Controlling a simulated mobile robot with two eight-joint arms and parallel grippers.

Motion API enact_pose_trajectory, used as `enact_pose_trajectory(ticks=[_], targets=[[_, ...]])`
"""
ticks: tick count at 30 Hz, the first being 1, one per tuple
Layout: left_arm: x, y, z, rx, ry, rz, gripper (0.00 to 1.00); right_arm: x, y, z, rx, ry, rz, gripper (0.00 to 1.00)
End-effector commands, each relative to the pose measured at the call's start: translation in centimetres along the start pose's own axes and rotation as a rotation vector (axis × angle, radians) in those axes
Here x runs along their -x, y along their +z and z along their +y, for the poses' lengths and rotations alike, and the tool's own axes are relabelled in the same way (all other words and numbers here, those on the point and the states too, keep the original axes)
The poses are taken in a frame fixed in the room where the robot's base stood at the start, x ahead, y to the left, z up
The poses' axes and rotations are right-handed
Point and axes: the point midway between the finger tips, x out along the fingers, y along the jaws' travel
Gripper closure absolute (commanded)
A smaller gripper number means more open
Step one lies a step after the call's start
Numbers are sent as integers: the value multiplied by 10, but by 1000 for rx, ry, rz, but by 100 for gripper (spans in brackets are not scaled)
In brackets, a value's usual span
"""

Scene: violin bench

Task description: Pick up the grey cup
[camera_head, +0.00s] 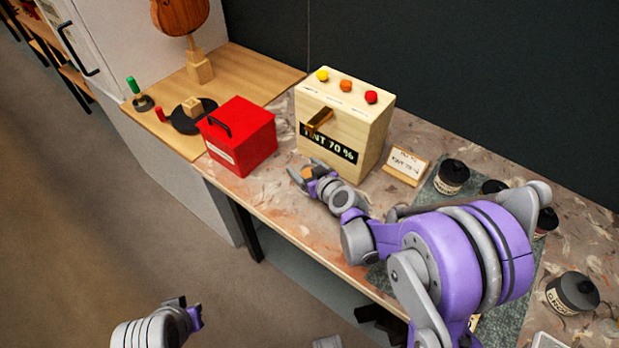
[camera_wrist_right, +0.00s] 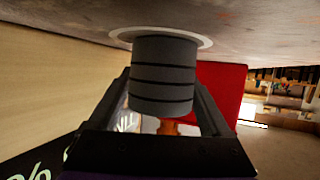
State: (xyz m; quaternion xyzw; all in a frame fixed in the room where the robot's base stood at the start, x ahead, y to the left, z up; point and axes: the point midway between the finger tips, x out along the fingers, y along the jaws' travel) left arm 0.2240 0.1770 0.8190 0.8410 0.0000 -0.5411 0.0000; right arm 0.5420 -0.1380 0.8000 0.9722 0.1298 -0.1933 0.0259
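The grey cup (camera_wrist_right: 163,75) has dark bands and stands on a white round saucer (camera_wrist_right: 205,42) in the right wrist view, which is upside down. My right gripper (camera_wrist_right: 165,98) has one finger on each side of the cup. The fingers lie close along its sides, and I cannot tell whether they press on it. In the head view the right gripper (camera_head: 303,174) is at the bench's front part, with the cup (camera_head: 308,172) largely hidden between its fingers. My left gripper (camera_head: 190,312) is low at the bottom left, away from the bench. Its opening is unclear.
A red box (camera_head: 240,140) stands left of the cup, and a wooden tint machine (camera_head: 345,122) stands close behind it. A small sign (camera_head: 405,165) and several dark jars (camera_head: 452,175) are to the right. The bench's front edge is near.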

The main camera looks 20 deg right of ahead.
Motion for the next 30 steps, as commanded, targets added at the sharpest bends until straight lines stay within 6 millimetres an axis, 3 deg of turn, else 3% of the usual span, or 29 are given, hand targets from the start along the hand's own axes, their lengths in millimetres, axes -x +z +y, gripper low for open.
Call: enact_pose_trajectory(ticks=[2, 12, 23, 30], targets=[[0, 0, 0, 0, 0, 0, 100, 0, 0, 0, 0, 0, 0, 34], [0, 0, 0, 0, 0, 0, 100, 0, 0, 0, 0, 0, 0, 95], [1, 0, 0, 0, 0, 0, 100, 2, -3, -2, 0, -1, 0, 98], [7, -4, 0, 0, 0, 3, 100, 14, -28, -4, 0, 0, 1, 98]])
